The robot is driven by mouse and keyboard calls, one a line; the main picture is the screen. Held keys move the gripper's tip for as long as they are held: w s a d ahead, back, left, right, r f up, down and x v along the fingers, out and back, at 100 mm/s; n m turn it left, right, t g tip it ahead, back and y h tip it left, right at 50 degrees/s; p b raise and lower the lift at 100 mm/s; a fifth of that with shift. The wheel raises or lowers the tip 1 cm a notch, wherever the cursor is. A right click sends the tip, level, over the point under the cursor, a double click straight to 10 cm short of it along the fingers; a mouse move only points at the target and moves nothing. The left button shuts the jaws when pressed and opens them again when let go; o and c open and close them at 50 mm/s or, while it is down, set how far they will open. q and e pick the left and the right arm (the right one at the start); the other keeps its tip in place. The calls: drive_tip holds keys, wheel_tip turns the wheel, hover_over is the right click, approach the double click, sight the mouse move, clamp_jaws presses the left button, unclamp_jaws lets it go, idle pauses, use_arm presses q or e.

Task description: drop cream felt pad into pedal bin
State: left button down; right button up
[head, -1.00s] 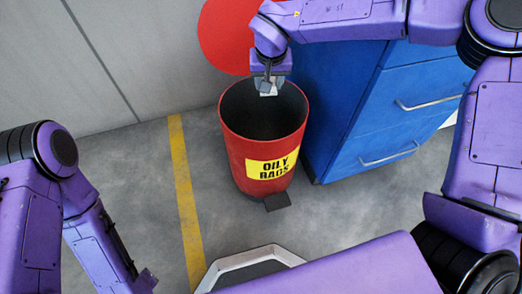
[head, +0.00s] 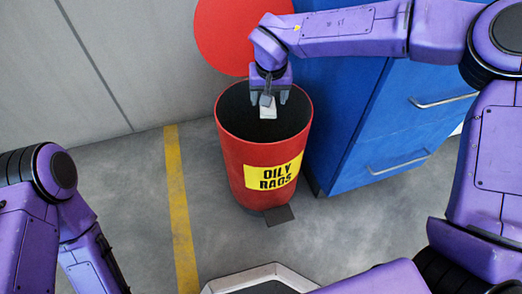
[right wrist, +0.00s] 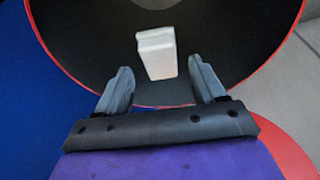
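The red pedal bin (head: 240,160) stands on the floor with a yellow "OILY RAGS" label and its round red lid (head: 235,35) raised behind it. My right gripper (head: 269,102) is over the bin mouth, pointing down, with its fingers spread. The cream felt pad (right wrist: 157,53) is a small pale block just beyond the open fingertips, clear of both fingers in the right wrist view. In the head view the pad (head: 267,110) shows against the dark inside of the bin. My left arm is at the lower left; its gripper is out of the picture.
A blue drawer cabinet (head: 365,120) stands close to the bin's right side. A grey wall (head: 90,70) is behind. The black pedal (head: 279,215) sticks out at the bin's front. A yellow floor line (head: 180,210) runs to its left, with bare floor around it.

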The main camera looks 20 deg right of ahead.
drive_tip(key=shift+p+v, duration=2.75)
drive_tip(key=shift+v, duration=2.5)
